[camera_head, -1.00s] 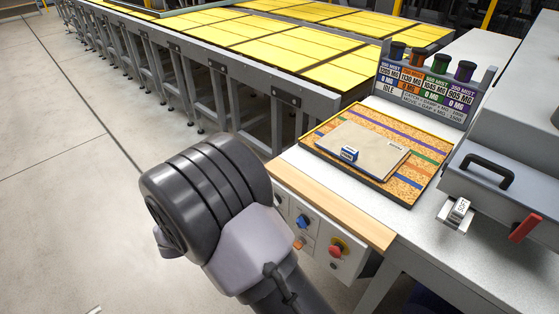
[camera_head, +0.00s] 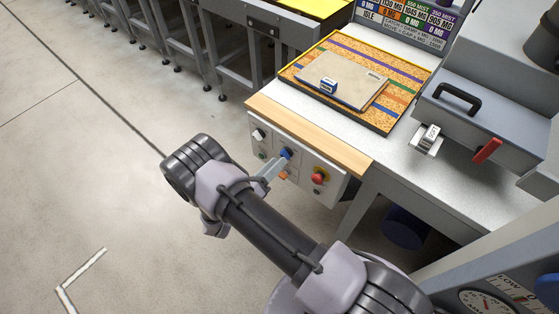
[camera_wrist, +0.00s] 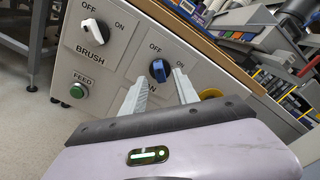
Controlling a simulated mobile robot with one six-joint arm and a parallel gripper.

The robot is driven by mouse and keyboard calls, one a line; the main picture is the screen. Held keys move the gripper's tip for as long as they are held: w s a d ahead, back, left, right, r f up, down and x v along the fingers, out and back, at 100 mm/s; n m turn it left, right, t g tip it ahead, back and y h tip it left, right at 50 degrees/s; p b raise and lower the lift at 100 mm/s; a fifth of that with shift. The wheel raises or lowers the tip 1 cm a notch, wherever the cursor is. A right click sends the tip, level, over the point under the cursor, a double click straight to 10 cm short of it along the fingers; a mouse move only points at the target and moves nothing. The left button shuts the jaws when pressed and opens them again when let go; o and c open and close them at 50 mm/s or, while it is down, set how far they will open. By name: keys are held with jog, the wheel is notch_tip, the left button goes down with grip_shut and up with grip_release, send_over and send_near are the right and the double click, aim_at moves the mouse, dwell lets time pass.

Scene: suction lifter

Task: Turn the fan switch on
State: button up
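The fan switch is a blue knob (camera_wrist: 158,70) on the white control panel (camera_wrist: 115,62), with OFF and ON printed above it. Its pointer seems turned toward OFF. The label below it is mostly hidden by my fingers. The knob also shows in the head view (camera_head: 286,154). My gripper (camera_wrist: 160,78) is open, one finger on each side of the blue knob, with the fingertips close to the panel. I cannot tell whether they touch the knob. In the head view my gripper (camera_head: 279,163) reaches the panel from the left.
A white BRUSH knob (camera_wrist: 95,31) and a green FEED button (camera_wrist: 78,90) are left of the fan knob. A red emergency button (camera_head: 319,177) and an orange button (camera_head: 284,175) are nearby. A wooden ledge (camera_head: 305,133) overhangs the panel.

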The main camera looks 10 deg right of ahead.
aim_at(285, 154)
jog(key=shift+x, duration=1.2)
grip_shut()
jog(key=shift+m, duration=0.3)
jog(key=shift+m+b, duration=3)
jog(key=shift+m, duration=5.6)
